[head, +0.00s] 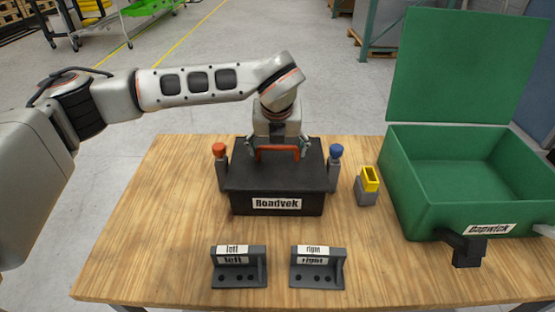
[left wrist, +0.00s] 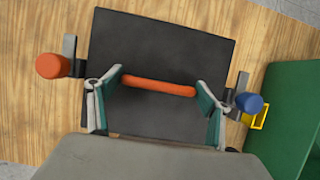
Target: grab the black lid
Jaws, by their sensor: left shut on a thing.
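The black lid (head: 240,178) is a flat dark plate with an orange handle (left wrist: 158,87), on top of the black box labelled Roadvek (head: 240,203). It also fills the middle of the left wrist view (left wrist: 160,50). No clear gap shows between lid and box. My left gripper (head: 278,152) reaches down from above and is shut on the orange handle, with one finger at each end of it; its fingers also show in the left wrist view (left wrist: 158,90). An orange-knobbed post (head: 220,150) stands at the box's left side and a blue-knobbed post (head: 336,152) at its right.
Two dark brackets, labelled left (head: 240,270) and right (head: 317,270), stand at the front. A grey block with a yellow piece (head: 369,180) is right of the box. An open green case (head: 430,215) fills the table's right side. The wooden table (head: 150,230) is clear at left.

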